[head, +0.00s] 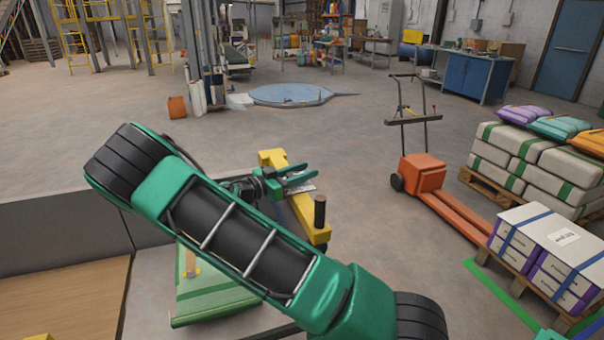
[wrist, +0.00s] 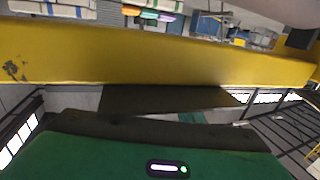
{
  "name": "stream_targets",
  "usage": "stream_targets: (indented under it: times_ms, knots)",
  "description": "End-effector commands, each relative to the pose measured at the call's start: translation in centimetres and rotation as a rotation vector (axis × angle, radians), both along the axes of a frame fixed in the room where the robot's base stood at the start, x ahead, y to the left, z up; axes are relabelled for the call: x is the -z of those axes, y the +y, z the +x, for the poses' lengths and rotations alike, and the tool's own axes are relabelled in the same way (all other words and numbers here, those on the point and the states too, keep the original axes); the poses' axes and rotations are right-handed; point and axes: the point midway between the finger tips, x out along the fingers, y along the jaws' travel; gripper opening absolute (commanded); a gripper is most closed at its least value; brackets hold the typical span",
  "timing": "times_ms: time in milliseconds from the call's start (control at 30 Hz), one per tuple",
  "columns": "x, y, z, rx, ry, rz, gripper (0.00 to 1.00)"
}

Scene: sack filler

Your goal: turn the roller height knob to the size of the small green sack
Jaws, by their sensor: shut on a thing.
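My gripper (head: 300,180) is at the yellow frame (head: 270,158) of the machine in the head view, its green fingers pointing right. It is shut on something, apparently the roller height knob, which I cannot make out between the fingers. No size marks are readable. The wrist view shows dark finger parts (wrist: 165,115) in front of a yellow beam (wrist: 160,55). A black upright cylinder (head: 320,212) stands on the yellow frame, right of and below the fingers. A small green sack (head: 560,127) lies on the stack at the right, between a purple and an orange sack.
My green arm crosses the foreground and hides part of the machine. An orange pallet jack (head: 424,172) stands to the right, near white boxes (head: 553,240) and stacked white sacks (head: 512,140). A grey wall (head: 60,235) stands at the left. Open floor lies behind the machine.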

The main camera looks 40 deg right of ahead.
Motion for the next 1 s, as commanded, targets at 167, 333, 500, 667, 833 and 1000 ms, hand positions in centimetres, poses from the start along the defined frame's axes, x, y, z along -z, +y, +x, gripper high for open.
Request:
stream_targets:
  times_ms: [167,333,500,667,833,1000]
  knots:
    - [-0.1,0.1,0.3,-0.068,-0.001,0.001,0.12]
    - [-0.1,0.1,0.7,-0.181,0.0,0.001,0.12]
    - [-0.1,0.2,1.2,-0.324,0.0,0.002,0.12]
    - [-0.1,0.3,1.7,-0.459,0.0,0.001,0.12]
    - [-0.1,0.5,2.1,-0.586,0.0,0.0,0.12]
    - [-0.1,0.7,2.5,-0.682,-0.001,-0.001,0.12]
